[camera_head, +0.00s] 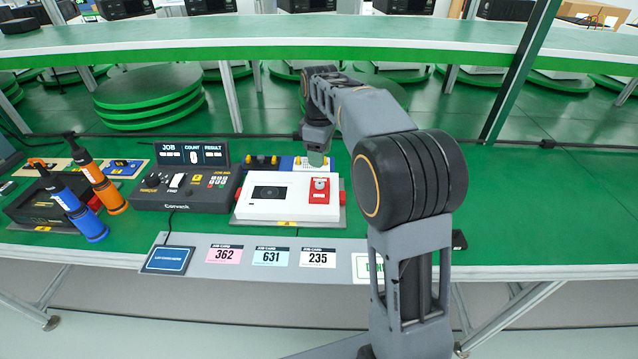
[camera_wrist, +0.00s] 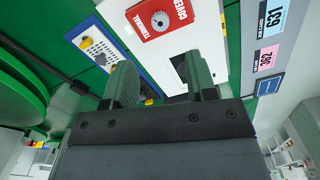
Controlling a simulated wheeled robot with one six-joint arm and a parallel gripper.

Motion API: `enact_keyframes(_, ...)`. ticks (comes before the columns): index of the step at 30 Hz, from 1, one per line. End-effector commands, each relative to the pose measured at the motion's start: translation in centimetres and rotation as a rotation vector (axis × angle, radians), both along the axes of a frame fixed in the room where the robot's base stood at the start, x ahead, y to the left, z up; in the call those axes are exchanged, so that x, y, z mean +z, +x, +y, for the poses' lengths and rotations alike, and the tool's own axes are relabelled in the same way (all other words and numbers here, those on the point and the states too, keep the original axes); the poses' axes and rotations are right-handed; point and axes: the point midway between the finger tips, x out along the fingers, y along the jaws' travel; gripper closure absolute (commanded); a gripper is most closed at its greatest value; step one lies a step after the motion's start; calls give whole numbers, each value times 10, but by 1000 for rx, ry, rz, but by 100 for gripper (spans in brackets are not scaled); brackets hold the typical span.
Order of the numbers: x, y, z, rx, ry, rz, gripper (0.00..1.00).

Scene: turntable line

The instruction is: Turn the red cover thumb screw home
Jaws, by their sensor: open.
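The red terminal cover (camera_head: 325,198) sits at the right end of the white unit (camera_head: 262,209) on the green bench. Its grey round thumb screw (camera_head: 320,184) stands on the cover's upper part. In the wrist view the cover (camera_wrist: 178,30) and the screw (camera_wrist: 160,20) show at the top, beyond my fingertips. My gripper (camera_head: 316,157) hangs above and behind the cover in the head view. In the wrist view its two green-padded fingers (camera_wrist: 160,72) are apart, with nothing held between them. I cannot tell how far the screw is turned in.
A dark control console (camera_head: 182,190) stands left of the white unit. Orange (camera_head: 104,186) and blue (camera_head: 78,208) handheld drivers stand further left. A blue-edged tray with yellow-capped pieces (camera_wrist: 95,45) lies behind the unit. Job cards (camera_head: 271,257) lie in front. Bench right of my arm is mostly clear.

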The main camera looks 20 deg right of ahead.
Motion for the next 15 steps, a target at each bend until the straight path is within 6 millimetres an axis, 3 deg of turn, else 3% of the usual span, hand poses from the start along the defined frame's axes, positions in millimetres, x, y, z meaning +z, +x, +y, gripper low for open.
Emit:
enact_keyframes(1, -14, -1, 0, 0, 0, 4, 48)
enact_keyframes(6, -46, -1, 1, 0, 0, 4, 48)
enact_keyframes(15, -83, 0, 1, -1, 0, 0, 48)
